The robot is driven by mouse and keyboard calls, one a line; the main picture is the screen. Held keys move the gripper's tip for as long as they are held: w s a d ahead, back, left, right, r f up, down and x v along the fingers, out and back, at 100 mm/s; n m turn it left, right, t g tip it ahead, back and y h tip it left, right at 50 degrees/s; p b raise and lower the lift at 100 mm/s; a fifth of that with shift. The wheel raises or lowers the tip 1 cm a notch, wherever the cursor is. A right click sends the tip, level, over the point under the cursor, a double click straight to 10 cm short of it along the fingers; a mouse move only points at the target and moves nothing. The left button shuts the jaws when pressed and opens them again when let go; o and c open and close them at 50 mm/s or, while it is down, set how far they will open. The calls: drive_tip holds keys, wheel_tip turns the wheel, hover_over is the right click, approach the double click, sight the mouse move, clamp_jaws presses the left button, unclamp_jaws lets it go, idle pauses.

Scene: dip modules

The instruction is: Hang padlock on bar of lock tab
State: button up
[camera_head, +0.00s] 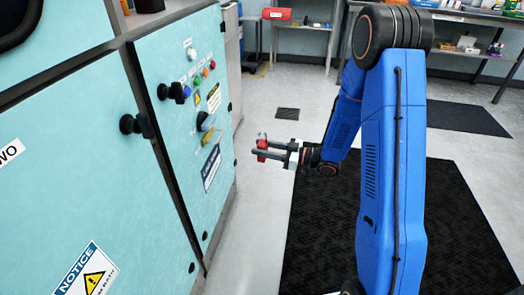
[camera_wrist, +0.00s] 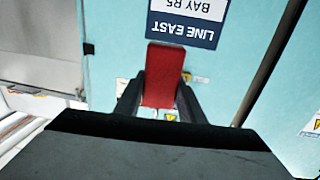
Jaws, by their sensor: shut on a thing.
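The red padlock (camera_head: 262,145) is held between the fingers of my gripper (camera_head: 268,151), in free air to the right of the teal cabinet front. A small pale part, likely its shackle, shows at its top in the head view. In the wrist view the padlock's red body (camera_wrist: 164,72) stands out between the two dark fingers of my gripper (camera_wrist: 160,100), below the blue label. A rotary handle (camera_head: 206,122) is on the cabinet panel, left of my gripper and apart from it. I cannot make out the lock tab or its bar for sure.
The teal cabinet (camera_head: 165,145) carries coloured buttons (camera_head: 204,73), a black knob (camera_head: 175,92) and a blue label (camera_head: 211,167). A black door handle (camera_head: 137,125) sticks out farther left. A black mat (camera_head: 330,215) covers the floor. Open space separates my gripper from the panel.

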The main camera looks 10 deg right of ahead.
drive_tip(key=shift+s+a+r+n+g+y, duration=0.15)
drive_tip(key=shift+s+r+n+g, duration=0.15)
drive_tip(key=shift+s, duration=0.25)
drive_tip(key=shift+s+a+r+n+g+y, duration=0.1)
drive_tip(key=shift+s+r+n+g+y, duration=0.1)
drive_tip(key=shift+s+g, duration=0.25)
drive_tip(key=shift+s+f+x, duration=0.1)
drive_tip(key=shift+f+x, duration=0.1)
drive_tip(key=shift+x, duration=2.45)
drive_tip(key=shift+s+f+x, duration=0.1)
drive_tip(key=shift+f+x, duration=0.15)
drive_tip(key=shift+x, duration=2.35)
drive_tip(key=shift+s+f+x, duration=0.1)
drive_tip(key=shift+f+x, duration=0.1)
drive_tip(key=shift+x, duration=2.45)
drive_tip(key=shift+a+f, duration=0.1)
drive_tip(key=o, duration=1.2)
